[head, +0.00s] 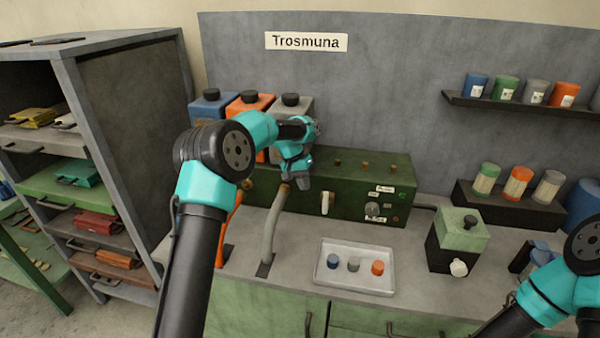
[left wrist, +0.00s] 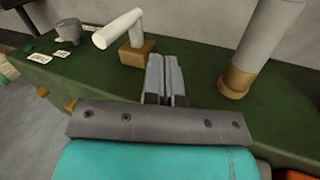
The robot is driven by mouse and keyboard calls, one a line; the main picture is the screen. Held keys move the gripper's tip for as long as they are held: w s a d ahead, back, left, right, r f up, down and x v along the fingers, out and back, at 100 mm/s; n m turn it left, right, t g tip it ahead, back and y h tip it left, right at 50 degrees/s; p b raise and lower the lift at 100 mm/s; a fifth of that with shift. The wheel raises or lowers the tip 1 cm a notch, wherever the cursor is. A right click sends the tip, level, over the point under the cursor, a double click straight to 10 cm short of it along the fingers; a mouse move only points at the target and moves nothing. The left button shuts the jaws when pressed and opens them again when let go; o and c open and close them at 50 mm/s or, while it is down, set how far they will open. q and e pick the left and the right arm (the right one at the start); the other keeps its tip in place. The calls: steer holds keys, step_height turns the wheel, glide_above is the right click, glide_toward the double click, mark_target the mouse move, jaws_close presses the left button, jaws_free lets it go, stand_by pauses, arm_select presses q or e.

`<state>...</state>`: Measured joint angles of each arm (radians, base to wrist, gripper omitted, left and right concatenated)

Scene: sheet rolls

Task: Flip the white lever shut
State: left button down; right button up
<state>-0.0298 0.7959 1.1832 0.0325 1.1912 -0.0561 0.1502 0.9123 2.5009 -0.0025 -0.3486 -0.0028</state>
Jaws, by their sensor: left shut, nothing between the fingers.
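The white lever (head: 327,203) sits on the front of the long green box (head: 350,165). In the left wrist view the white lever (left wrist: 118,28) stands out from a small brown block (left wrist: 135,53). My left gripper (head: 305,184) is shut and empty, just left of the lever in the head view and apart from it. Its closed fingers (left wrist: 166,75) point at the green box face, between the lever's block and the grey hose (left wrist: 268,45).
The grey hose (head: 273,230) and an orange hose (head: 231,215) rise from the bench close to my left gripper. A white tray (head: 345,283) with three small coloured pots lies in front. A green-topped block (head: 462,230) stands right of it.

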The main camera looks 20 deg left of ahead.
mark_target(326, 198)
arm_select(q)
steer(key=d, duration=0.1)
steer(key=d+f, duration=0.1)
steer(key=d, duration=0.1)
steer(key=d+f, duration=0.1)
steer(key=shift+s+d, duration=0.2)
steer(key=shift+d, duration=0.15)
steer(key=shift+r, duration=0.1)
